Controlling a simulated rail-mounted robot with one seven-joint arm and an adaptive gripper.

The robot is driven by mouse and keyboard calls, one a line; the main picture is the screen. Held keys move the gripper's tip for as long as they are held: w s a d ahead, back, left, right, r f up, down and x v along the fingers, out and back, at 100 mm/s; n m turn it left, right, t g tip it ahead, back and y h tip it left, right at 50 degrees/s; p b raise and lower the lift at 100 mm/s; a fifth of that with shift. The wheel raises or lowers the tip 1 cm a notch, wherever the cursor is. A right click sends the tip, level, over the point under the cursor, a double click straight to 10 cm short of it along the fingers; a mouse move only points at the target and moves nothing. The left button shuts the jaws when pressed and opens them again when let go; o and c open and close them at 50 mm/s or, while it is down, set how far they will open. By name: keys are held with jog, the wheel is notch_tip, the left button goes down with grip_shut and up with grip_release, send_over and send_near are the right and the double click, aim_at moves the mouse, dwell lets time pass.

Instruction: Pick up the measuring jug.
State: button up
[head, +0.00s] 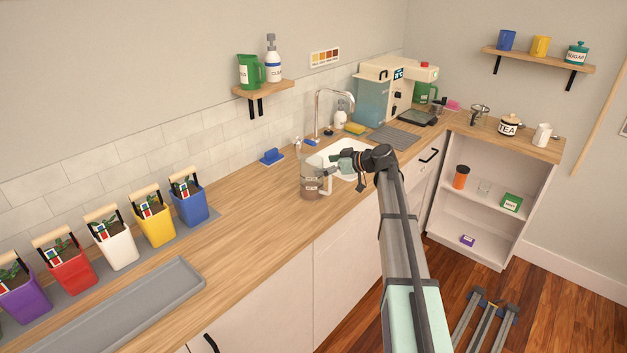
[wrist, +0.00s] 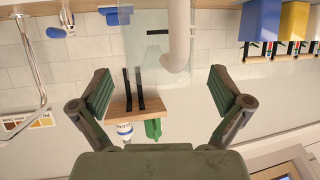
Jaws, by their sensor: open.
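The measuring jug (head: 311,184) is see-through, with a brownish lower part and a pale handle. It stands upright on the wooden counter in front of the sink. In the wrist view, which is upside down, the clear jug (wrist: 146,52) and its thick pale handle (wrist: 178,40) show at the top centre. My gripper (head: 338,161) is at the jug's handle side, a little above it in the head view. In the wrist view my gripper (wrist: 160,92) is open and empty, with the handle lying ahead between the line of its fingers. No contact is visible.
The sink (head: 350,150) and tap (head: 318,108) are just behind. A blue brush (head: 271,157) lies by the wall. A wall shelf (head: 262,89) holds a green jug and a bottle. Several coloured planters (head: 154,217) and a grey tray (head: 120,310) stand left.

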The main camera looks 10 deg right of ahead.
aim_at(313, 164)
jog(key=x, duration=0.1)
jog(key=p+x, duration=0.2)
jog(key=x, duration=0.1)
jog(key=shift+w+a+r, duration=0.1)
jog(key=shift+w+r, duration=0.15)
jog(key=shift+w+a+f, duration=0.15)
jog(key=shift+a+f, duration=0.05)
jog(key=shift+f, duration=0.1)
jog(key=c, duration=1.6)
jog(key=shift+r, duration=0.2)
